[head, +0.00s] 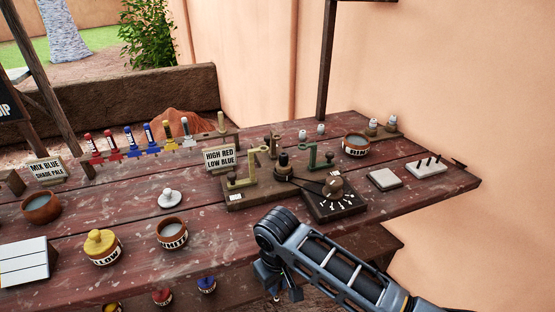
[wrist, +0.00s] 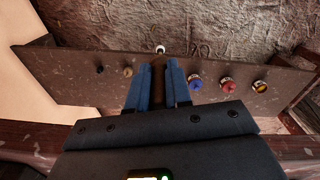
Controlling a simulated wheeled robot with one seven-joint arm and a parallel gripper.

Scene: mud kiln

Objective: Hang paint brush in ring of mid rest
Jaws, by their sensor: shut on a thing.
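My gripper (head: 277,284) points down at the front edge of the table, below the tabletop. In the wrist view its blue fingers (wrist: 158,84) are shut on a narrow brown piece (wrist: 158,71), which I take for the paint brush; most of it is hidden. On the tabletop, a wooden board carries several upright rests: an olive one (head: 252,166), a brown one (head: 274,145) behind, and a green one (head: 311,156) to the right. My gripper is in front of them and apart. Their rings are too small to make out, and I cannot tell which is the mid rest.
A dark dial box (head: 334,200) stands on the table near my arm. A lower shelf (wrist: 80,85) holds several small pots, including a blue one (wrist: 195,82) and a red one (wrist: 228,86). A white pot (head: 172,233) and a yellow-lidded pot (head: 101,246) stand left.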

